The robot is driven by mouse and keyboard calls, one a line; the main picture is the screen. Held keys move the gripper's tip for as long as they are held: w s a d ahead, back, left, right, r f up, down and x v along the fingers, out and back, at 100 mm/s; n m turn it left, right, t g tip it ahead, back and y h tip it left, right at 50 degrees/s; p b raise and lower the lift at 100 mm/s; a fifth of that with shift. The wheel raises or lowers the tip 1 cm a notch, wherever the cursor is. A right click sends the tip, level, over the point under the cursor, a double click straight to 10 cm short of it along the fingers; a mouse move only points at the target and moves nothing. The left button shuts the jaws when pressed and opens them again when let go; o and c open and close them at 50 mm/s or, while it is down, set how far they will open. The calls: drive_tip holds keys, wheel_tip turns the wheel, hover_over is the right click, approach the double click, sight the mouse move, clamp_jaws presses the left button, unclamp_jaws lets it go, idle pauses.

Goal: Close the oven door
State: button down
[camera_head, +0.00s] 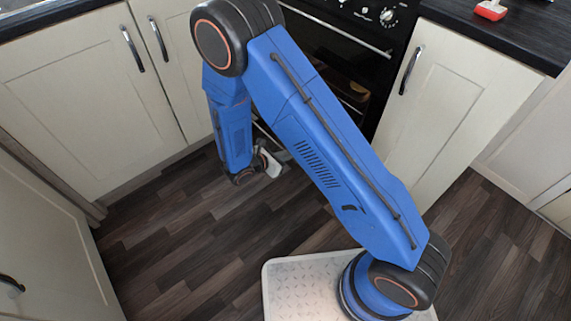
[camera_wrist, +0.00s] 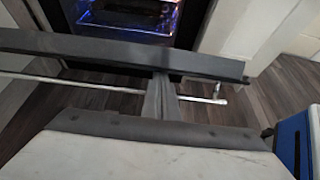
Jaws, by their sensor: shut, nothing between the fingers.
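The black oven (camera_head: 352,60) stands between cream cupboards in the head view, its cavity partly exposed behind my blue arm. In the wrist view the lit oven cavity (camera_wrist: 135,14) shows at the top. The oven door (camera_wrist: 110,52) is open and shows as a dark bar across the picture, with its chrome handle (camera_wrist: 75,85) along the near side. My gripper (camera_wrist: 161,82) is shut and empty, its fingers crossing in front of the handle and reaching the door's edge; contact cannot be told. In the head view my gripper (camera_head: 281,155) is low, near the floor; my arm hides most of the door.
Cream cupboards (camera_head: 85,95) flank the oven on the left, and another cupboard door (camera_head: 455,105) is at its right. Dark wood floor (camera_head: 190,240) is clear in front. A red object (camera_head: 490,10) lies on the right worktop.

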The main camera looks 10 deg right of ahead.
drive_tip(key=w+d+r+g+y, duration=0.1)
drive_tip(key=w+d+r+y, duration=0.1)
drive_tip(key=w+d+r, duration=0.5)
drive_tip(key=w+d+r+g+y, duration=0.1)
drive_tip(key=w+d+r, duration=0.7)
drive_tip(key=d, duration=0.7)
drive_tip(key=shift+r+g+y, duration=0.3)
drive_tip(key=shift+r+y, duration=0.1)
drive_tip(key=shift+r, duration=0.35)
drive_tip(key=shift+s+r, duration=0.1)
wheel_tip(320, 180, up, 10)
drive_tip(key=s+a+f, duration=0.1)
drive_tip(key=a, duration=0.1)
drive_tip(key=s+d+r+m, duration=0.3)
drive_tip(key=s+r+m, duration=0.25)
drive_tip(key=s, duration=0.35)
drive_tip(key=s+a+r+m+y, duration=0.1)
drive_tip(key=s+r+m+y, duration=0.1)
drive_tip(key=s+m, duration=0.4)
drive_tip(key=s+a+r+m+y, duration=0.2)
drive_tip(key=s+m, duration=0.5)
drive_tip(key=s, duration=0.8)
drive_tip(key=s+a+r+m+y, duration=0.1)
drive_tip(key=s+r+m+y, duration=0.2)
drive_tip(key=s+m, duration=0.3)
drive_tip(key=s, duration=0.5)
drive_tip(key=shift+a, duration=0.15)
